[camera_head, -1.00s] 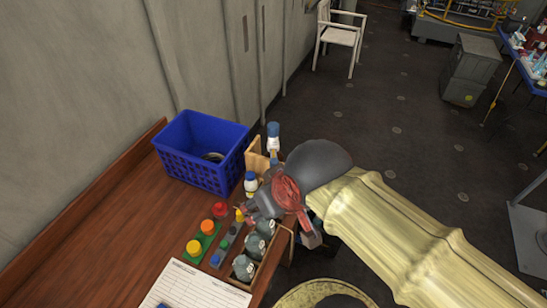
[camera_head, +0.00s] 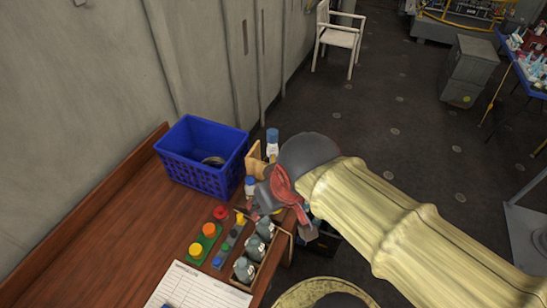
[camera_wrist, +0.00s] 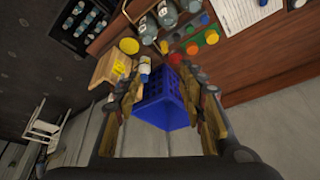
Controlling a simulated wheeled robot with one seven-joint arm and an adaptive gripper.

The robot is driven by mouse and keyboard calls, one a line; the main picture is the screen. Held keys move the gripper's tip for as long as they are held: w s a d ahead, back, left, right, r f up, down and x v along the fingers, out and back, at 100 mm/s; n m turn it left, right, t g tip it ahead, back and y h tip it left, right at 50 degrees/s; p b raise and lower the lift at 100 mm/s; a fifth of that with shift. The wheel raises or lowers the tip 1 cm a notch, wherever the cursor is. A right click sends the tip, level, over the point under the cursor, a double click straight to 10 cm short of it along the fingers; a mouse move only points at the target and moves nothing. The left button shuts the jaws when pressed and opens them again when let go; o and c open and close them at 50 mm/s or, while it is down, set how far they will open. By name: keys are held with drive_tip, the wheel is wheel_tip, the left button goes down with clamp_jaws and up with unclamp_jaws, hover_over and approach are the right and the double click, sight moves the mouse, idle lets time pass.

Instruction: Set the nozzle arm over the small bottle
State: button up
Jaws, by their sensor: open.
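My gripper (camera_wrist: 168,85) is open and empty in the wrist view, its fingers on either side of the blue crate beyond. In the head view my gripper (camera_head: 262,200) is over the table's right edge, partly hidden by my wrist. A small white bottle with a blue cap (camera_wrist: 145,67) shows beside the left finger; it also shows in the head view (camera_head: 250,187). A taller blue-capped bottle (camera_head: 272,140) stands behind it by a wooden stand (camera_head: 256,160). I cannot clearly pick out the nozzle arm; a yellow disc (camera_wrist: 129,45) lies near the stand.
A blue crate (camera_head: 205,180) stands at the table's back. A rack of grey bottles (camera_head: 257,262), coloured knobs (camera_head: 195,250) and a paper sheet (camera_head: 200,290) lie nearer. The wooden tabletop (camera_head: 100,240) is clear on the left. A white chair (camera_head: 340,38) stands far off.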

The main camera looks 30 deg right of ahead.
drive_tip(key=w+d+r+m+g+p, duration=0.2)
drive_tip(key=w+d+g+p, duration=0.45)
drive_tip(key=p, duration=1.15)
drive_tip(key=shift+m+t, duration=0.65)
drive_tip(key=shift+m, duration=0.25)
drive_tip(key=w+d+f+p, duration=0.1)
drive_tip(key=w+d+f, duration=0.1)
drive_tip(key=w, duration=0.2)
drive_tip(key=w+d+f+p, duration=0.2)
drive_tip(key=w, duration=0.1)
drive_tip(key=w+d+f+p, duration=0.2)
drive_tip(key=w, duration=0.2)
drive_tip(key=shift+w+d+f, duration=0.15)
drive_tip(key=shift+w+f, duration=0.2)
drive_tip(key=shift+f, duration=0.05)
drive_tip(key=shift+w+f, duration=0.15)
drive_tip(key=shift+d+f+p, duration=0.1)
drive_tip(key=shift+f+p, duration=0.95)
drive_tip(key=shift+f, duration=2.65)
drive_tip(key=shift+c, duration=0.8)
clamp_jaws()
